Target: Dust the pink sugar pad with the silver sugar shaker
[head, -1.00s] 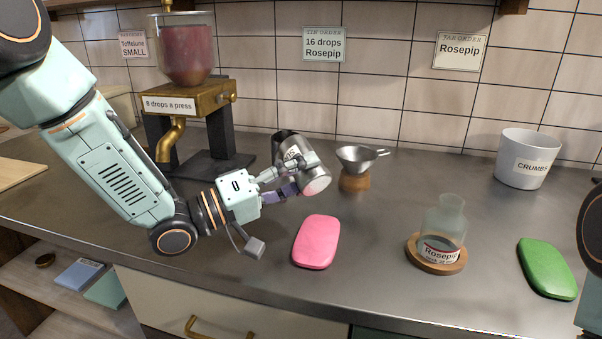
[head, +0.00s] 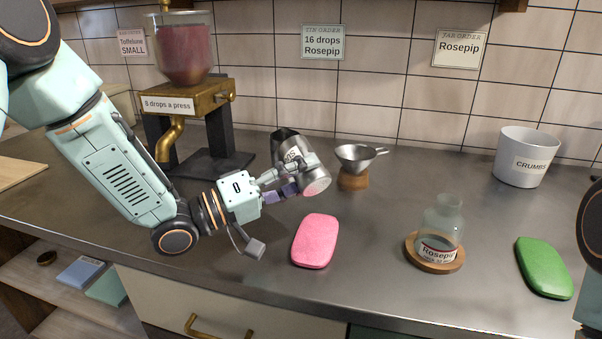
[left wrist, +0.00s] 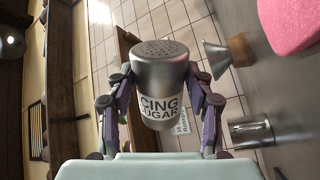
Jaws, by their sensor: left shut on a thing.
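The silver sugar shaker (head: 312,180) is held tilted above the counter, its lower end pointing down and right toward the pad. In the left wrist view the shaker (left wrist: 162,75) shows its perforated top and a partly visible sugar label. My left gripper (head: 289,181) is shut around its side; both fingers (left wrist: 160,105) flank it in the left wrist view. The pink sugar pad (head: 315,241) lies flat on the counter, below and slightly right of the shaker, apart from it. Its surface looks finely speckled, also in the left wrist view (left wrist: 290,22). My right gripper is out of view.
A steel funnel on a wooden stand (head: 354,181) is close right of the shaker. A Rosepip bottle (head: 442,222) stands on a wooden coaster, with a green pad (head: 544,267) and crumbs bin (head: 526,158) farther right. A brass dispenser (head: 190,106) stands behind my left arm.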

